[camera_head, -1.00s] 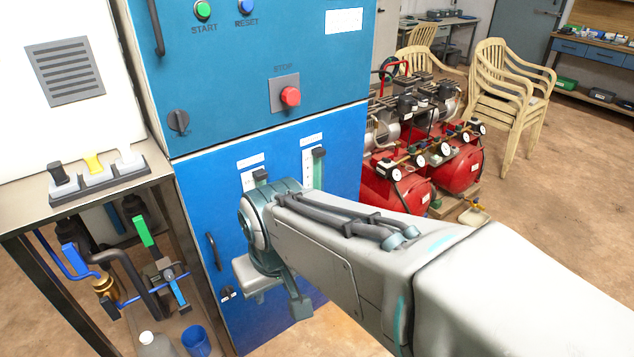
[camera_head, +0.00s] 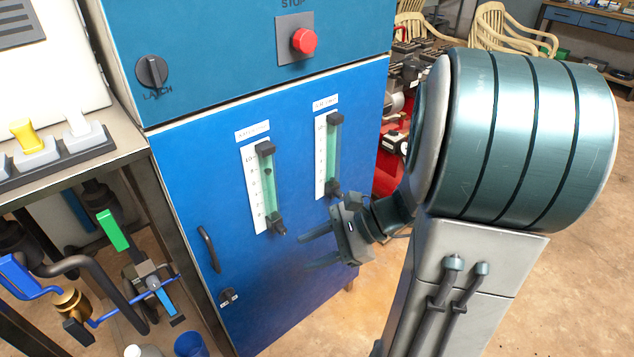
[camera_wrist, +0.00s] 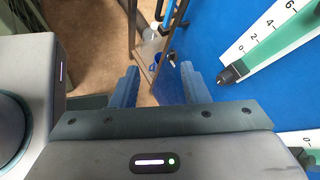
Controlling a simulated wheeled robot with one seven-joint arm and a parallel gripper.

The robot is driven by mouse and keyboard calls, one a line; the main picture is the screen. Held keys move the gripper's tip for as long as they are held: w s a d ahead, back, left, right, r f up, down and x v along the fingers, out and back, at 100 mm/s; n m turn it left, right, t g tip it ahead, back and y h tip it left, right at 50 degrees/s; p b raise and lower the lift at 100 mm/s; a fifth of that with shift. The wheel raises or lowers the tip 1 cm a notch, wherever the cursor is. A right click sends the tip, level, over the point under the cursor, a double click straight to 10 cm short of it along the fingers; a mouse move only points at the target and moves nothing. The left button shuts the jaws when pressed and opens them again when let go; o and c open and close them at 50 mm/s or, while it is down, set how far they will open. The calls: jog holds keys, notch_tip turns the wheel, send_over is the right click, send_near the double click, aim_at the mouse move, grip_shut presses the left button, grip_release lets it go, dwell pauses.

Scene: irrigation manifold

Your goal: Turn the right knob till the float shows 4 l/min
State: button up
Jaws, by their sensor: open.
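Two flow meters with green tubes and white scales are on the blue cabinet front. The right flow meter (camera_head: 332,150) has a dark knob (camera_head: 335,195) at its foot, partly behind my gripper; I cannot make out its float. In the wrist view, the left meter's knob (camera_wrist: 232,73) is right of the fingers, and part of the right meter (camera_wrist: 308,140) is at the lower right edge.
A red stop button (camera_head: 304,41) and a latch knob (camera_head: 152,72) are on the upper cabinet. A door handle (camera_head: 208,249) is left of my gripper. A bench with valves and pipes (camera_head: 140,280) stands at left. Red compressors and chairs are behind my arm.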

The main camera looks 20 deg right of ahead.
jog(key=w+d+f+m+t+b, duration=0.35)
jog(key=d+f+m+t, duration=0.2)
jog(key=d+m, duration=0.25)
jog(key=m+t+h+b, duration=0.3)
jog(key=m+t+h, duration=0.2)
jog(key=m+t, duration=0.35)
send_near(342, 196)
jog(key=shift+m+g, duration=0.25)
jog(key=shift+g, duration=0.05)
jog(key=b+x, duration=0.1)
jog(key=x, duration=0.7)
jog(key=shift+w+r, duration=0.1)
jog(key=shift+w, duration=0.15)
grip_shut()
